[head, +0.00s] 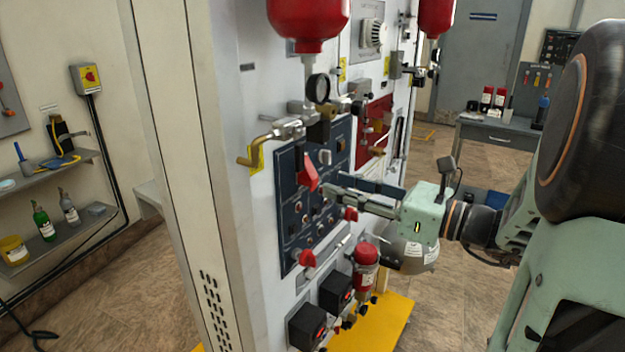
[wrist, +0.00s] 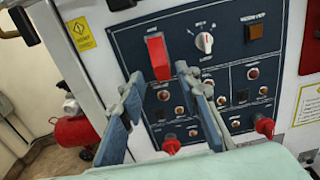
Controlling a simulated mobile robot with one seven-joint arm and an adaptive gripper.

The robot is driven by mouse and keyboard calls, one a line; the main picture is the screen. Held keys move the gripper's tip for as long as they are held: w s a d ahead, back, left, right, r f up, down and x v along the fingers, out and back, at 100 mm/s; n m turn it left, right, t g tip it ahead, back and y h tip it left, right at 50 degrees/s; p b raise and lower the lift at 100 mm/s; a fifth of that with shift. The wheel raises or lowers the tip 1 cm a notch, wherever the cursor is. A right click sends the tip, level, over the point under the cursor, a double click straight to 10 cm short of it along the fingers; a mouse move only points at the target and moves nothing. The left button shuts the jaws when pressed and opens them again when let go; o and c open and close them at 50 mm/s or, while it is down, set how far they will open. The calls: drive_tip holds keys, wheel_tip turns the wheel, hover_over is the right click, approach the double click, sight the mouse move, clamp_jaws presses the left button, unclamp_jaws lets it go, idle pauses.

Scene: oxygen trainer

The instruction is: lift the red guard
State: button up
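The red guard (wrist: 157,56) is a small red flap on the dark blue control panel (wrist: 218,72), near the panel's upper left in the wrist view. In the head view the red guard (head: 308,173) juts out from the panel, tilted. My gripper (wrist: 158,78) is open and empty, its two fingers apart, with the guard showing between and just beyond the fingertips. In the head view my gripper (head: 330,189) is just right of and slightly below the guard. Whether a fingertip touches it I cannot tell.
A white rotary knob (wrist: 204,42) sits right of the guard. Red knobs (wrist: 264,125) stick out along the panel's lower edge. A brass lever handle (head: 256,155) juts out left of the panel, and a red cylinder (head: 366,268) hangs below. Open floor lies right of the cabinet.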

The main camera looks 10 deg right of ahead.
sight(316, 178)
drive_tip(key=x, duration=0.7)
clamp_jaws()
